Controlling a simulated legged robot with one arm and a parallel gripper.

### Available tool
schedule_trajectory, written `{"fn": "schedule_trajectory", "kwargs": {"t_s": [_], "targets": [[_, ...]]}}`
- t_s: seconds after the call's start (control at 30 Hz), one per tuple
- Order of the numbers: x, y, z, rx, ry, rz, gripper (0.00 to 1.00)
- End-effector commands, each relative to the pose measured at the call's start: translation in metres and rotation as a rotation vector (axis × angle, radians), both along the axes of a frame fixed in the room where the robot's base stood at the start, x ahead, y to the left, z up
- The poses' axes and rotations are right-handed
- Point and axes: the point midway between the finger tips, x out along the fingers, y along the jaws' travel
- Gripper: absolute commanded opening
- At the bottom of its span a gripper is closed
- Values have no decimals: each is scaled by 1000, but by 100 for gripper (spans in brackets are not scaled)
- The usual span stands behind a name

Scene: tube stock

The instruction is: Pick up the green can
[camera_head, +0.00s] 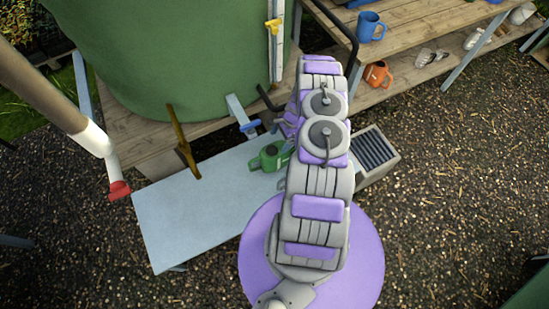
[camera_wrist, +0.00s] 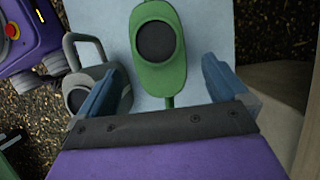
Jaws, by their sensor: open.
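The green can (camera_head: 270,156) sits on the pale blue table (camera_head: 190,222) near its far right part, left of my arm in the head view. In the wrist view the green can (camera_wrist: 151,78) has a dark round opening and a thin green part pointing toward my gripper. My gripper (camera_wrist: 160,70) is open, with one blue finger on each side of the can's near part. No contact with the can is clear. In the head view my arm hides most of the gripper.
A grey can with a handle (camera_wrist: 92,56) stands close left of the green can, by my left finger. A grey crate (camera_head: 375,158) is right of my arm. A green tank (camera_head: 185,60) stands behind the table.

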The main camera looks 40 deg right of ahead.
Motion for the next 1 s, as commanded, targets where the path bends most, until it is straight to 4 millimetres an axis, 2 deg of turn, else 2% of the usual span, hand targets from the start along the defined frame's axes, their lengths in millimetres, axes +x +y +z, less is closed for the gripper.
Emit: {"fn": "schedule_trajectory", "kwargs": {"t_s": [0.03, 0.13, 0.47, 0.8, 1.0], "targets": [[0, 5, -13, 4, 2, 1, 100], [1, 10, -27, 2, 1, -1, 100], [3, 16, -45, 0, 0, -1, 100], [4, 26, -89, 0, -2, 1, 100], [4, 28, -90, 0, -1, 1, 100]]}}
